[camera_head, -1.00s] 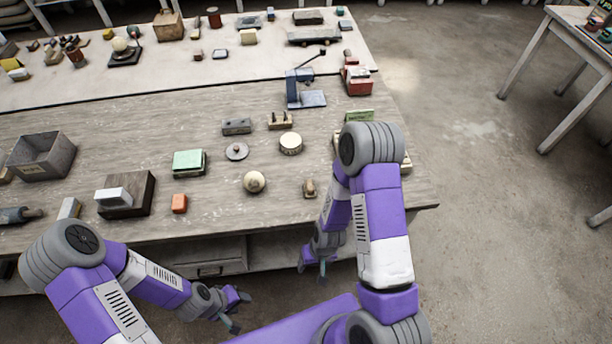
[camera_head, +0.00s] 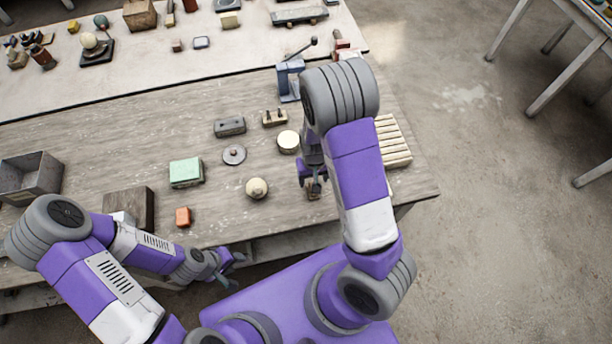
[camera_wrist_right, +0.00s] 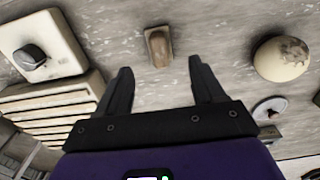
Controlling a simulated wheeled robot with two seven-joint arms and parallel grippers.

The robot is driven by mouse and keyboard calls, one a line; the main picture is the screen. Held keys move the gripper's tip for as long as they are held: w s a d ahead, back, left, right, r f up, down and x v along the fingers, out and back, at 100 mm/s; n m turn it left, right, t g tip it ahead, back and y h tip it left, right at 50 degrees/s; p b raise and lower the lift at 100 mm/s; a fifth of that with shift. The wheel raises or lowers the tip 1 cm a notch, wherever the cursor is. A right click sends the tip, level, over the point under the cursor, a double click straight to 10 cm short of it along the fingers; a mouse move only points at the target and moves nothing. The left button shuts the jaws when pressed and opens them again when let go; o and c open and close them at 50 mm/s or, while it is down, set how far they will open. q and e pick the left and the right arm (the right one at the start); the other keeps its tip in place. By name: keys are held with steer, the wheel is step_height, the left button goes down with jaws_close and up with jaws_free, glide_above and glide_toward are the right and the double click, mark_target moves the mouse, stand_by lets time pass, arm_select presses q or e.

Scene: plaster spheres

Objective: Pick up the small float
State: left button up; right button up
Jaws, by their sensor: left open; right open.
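The small float, a little wooden block with a rounded top, lies on the grey-brown table (camera_head: 80,125) near its front edge. In the head view the float (camera_head: 314,190) is partly hidden by my right gripper (camera_head: 310,176), which hangs over or close to it. In the right wrist view the float (camera_wrist_right: 158,47) lies just beyond the gap between the open, empty fingers (camera_wrist_right: 162,88), in line with it and apart from them. My left gripper (camera_head: 236,262) is open and empty, low in front of the table's front edge.
A slatted rack (camera_head: 394,143) lies to the right. A green block (camera_head: 186,172) and an orange block (camera_head: 183,217) lie further left.

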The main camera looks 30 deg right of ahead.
step_height(320, 180, down, 7)
steer(key=shift+s+f+b, duration=0.1)
steer(key=shift+f+b, duration=0.05)
steer(key=shift+b, duration=0.25)
steer(key=c, duration=1.1)
step_height(320, 180, up, 10)
steer(key=shift+r+p, duration=0.1)
steer(key=shift+p, duration=0.7)
